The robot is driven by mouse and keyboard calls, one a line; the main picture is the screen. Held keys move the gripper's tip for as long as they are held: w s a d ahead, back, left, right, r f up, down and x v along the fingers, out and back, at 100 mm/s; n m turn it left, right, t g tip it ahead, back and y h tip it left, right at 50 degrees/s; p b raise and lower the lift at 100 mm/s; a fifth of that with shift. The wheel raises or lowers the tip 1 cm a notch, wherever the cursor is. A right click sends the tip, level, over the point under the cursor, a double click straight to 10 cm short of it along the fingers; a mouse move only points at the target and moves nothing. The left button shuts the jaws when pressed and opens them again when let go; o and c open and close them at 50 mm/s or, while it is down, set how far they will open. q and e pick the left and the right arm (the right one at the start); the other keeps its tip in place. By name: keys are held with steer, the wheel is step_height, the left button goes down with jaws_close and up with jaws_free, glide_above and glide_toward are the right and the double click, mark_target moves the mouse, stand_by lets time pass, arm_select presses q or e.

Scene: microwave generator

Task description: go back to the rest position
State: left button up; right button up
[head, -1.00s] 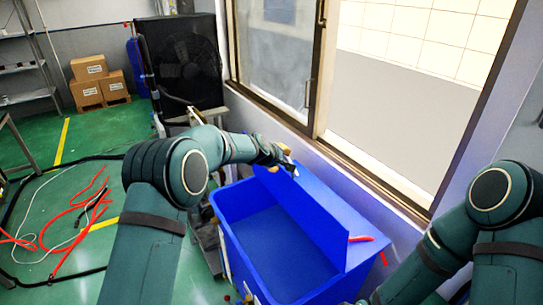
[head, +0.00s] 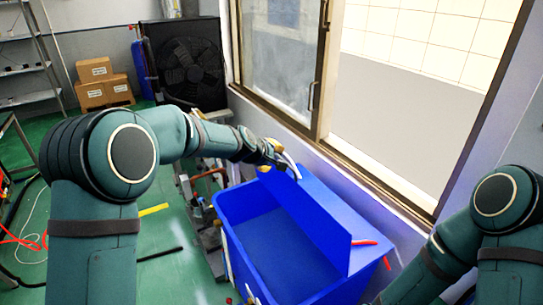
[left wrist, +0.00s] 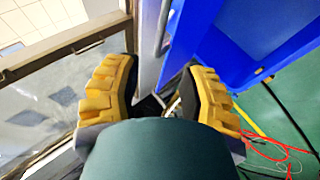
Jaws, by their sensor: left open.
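My left gripper (head: 289,171) is at the end of my left arm, near the back left of the blue bin in the head view. In the left wrist view its two yellow-padded fingers (left wrist: 158,100) are apart with a gap between them, and nothing shows held in it. My left arm is raised and bent, reaching from the left toward the window wall. My right arm shows at the lower right of the head view; its gripper is out of the picture.
A blue bin (head: 228,204) with an open lid stands below the window (head: 322,100). It also shows in the left wrist view (left wrist: 235,40). A black fan unit (head: 185,70), cardboard boxes (head: 95,70) and a shelf (head: 22,70) stand behind. Red cables (head: 22,240) lie on the green floor.

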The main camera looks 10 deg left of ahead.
arm_select(q)
steer(key=s+a+f+m+g+b, duration=0.1)
steer(key=s+f+m+g+b, duration=0.15)
steer(key=s+f, duration=0.75)
steer(key=s+a+f+m+g+y+b, duration=0.1)
steer(key=s+a+f+b, duration=0.3)
steer(key=f, duration=0.9)
steer(key=s+d+f+m+g+b, duration=0.1)
steer(key=s+f+g+b, duration=0.1)
steer(key=s+f, duration=0.85)
steer(key=s+f+m+g+b, duration=0.1)
steer(key=s+f, duration=0.3)
steer(key=s, duration=0.2)
steer(key=s+d+f+m+g+b, duration=0.1)
steer(key=s+f+m+b, duration=0.1)
steer(key=s+f, duration=0.2)
steer(key=s, duration=0.2)
steer(key=shift+s+d+h, duration=0.15)
steer(key=shift+s+h, duration=0.15)
steer(key=shift+h, duration=0.1)
steer(key=shift+f, duration=0.1)
